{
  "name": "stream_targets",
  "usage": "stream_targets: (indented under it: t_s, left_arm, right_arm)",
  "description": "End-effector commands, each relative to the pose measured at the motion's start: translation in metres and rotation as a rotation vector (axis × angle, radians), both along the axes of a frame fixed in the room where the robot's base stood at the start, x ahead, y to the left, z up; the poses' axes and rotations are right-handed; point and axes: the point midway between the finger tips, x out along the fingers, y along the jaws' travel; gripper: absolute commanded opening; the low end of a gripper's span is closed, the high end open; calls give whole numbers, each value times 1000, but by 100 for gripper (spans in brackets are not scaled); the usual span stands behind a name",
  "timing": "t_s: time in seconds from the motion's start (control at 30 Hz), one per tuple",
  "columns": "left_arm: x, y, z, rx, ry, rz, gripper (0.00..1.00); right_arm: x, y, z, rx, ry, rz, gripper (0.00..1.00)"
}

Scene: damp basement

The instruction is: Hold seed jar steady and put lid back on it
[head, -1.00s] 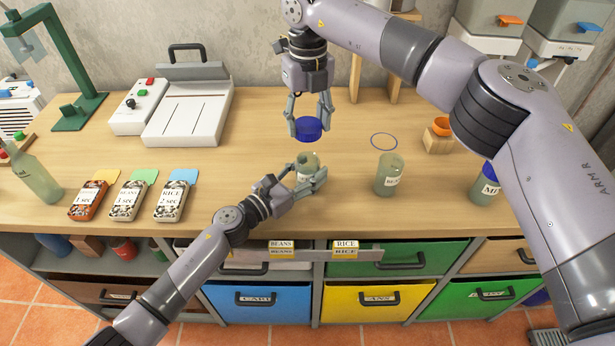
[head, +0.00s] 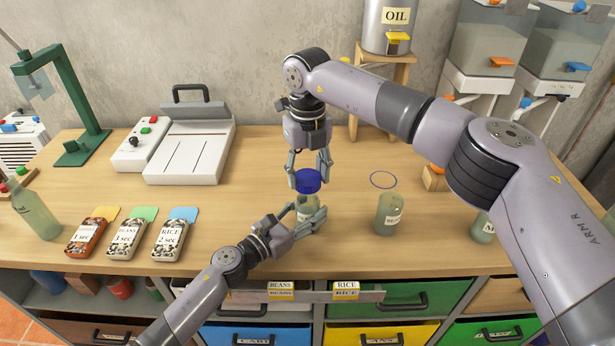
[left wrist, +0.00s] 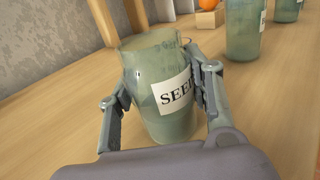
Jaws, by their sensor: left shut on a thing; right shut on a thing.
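The greenish glass seed jar (head: 304,215) stands on the wooden worktop; its SEED label (left wrist: 173,97) shows in the left wrist view. My left gripper (head: 308,219) is shut around the jar's body, one finger on each side. My right gripper (head: 308,172) points down above the jar and is shut on the blue lid (head: 308,184). In the head view the lid overlaps the jar's top. In the left wrist view the jar's rim (left wrist: 150,45) looks uncovered, and neither the lid nor my right gripper shows there.
A second labelled jar (head: 389,214) stands to the right, beside a thin blue ring (head: 383,180) on the worktop (head: 260,170). A white machine (head: 190,148) stands behind.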

Motion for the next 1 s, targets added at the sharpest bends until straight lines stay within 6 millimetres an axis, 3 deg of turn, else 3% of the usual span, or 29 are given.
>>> stream_targets:
  t_s: [0.13, 0.63, 1.0]
  left_arm:
    - [0, 0, 0, 0, 0, 0, 0]
    - [0, 0, 0, 0, 0, 0, 0]
    - [0, 0, 0, 0, 0, 0, 0]
  right_arm:
    - [0, 0, -17, 0, 1, 0, 36]
    - [0, 0, -17, 0, -1, 0, 36]
    - [0, 0, -35, -1, 0, 0, 36]
